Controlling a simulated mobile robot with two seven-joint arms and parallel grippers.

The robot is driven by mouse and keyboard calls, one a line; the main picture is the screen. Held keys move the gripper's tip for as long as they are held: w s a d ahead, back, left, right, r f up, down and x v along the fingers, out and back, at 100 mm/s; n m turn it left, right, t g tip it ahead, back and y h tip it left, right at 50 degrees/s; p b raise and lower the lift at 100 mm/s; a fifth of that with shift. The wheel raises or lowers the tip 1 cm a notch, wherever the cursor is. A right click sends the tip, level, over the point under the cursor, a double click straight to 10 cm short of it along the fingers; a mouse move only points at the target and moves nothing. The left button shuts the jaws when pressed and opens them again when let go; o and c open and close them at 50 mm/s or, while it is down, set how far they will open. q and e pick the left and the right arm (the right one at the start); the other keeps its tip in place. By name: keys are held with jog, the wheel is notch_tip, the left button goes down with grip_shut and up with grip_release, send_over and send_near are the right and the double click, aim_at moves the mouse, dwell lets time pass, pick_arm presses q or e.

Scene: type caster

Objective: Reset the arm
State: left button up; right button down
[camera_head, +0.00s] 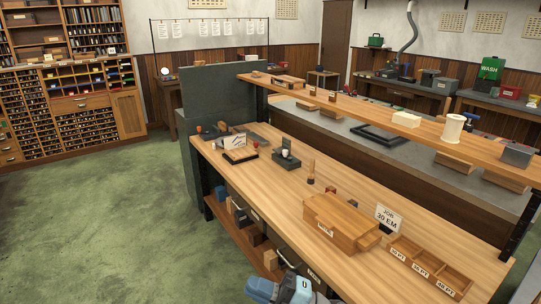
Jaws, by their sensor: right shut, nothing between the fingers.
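My right gripper (290,284) shows at the bottom edge, in front of the wooden workbench's (235,187) near side. It is shut and empty, apart from the things on the bench top. The rest of my right arm is cut off by the frame. My left gripper is not in view.
A wooden box (340,222), a job sign (388,218) and a divided tray (428,264) stand on the bench. A raised shelf (360,106) runs along its back. Drawers and items (254,236) sit below the top. Green floor (100,220) at left is clear.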

jog(key=s+d+f+m+t+h+b, duration=0.1)
jog(key=d+f+m+t+h, duration=0.5)
jog(key=f+m, duration=0.3)
jog(key=s+d+f+m+t+h+b, duration=0.1)
jog(key=d+f+m+t+h+b, duration=0.1)
jog(key=d+f+m+t+h, duration=0.7)
jog(key=s+d+f+m+g+h+b, duration=0.1)
jog(key=s+d+f+m+g+h, duration=0.1)
jog(key=s+d+f+m+g, duration=0.25)
jog(key=s+d+f+m+g+h, duration=0.1)
jog(key=s+d+f+m+g, duration=0.1)
jog(key=s+f+m+g, duration=0.45)
notch_tip(320, 180, up, 12)
jog(key=s+n+t+p, duration=0.2)
jog(key=p, duration=1.3)
jog(key=shift+s+d+f+n, duration=0.25)
jog(key=shift+s+d+n, duration=0.05)
jog(key=shift+s+d, duration=0.1)
jog(key=shift+f, duration=0.1)
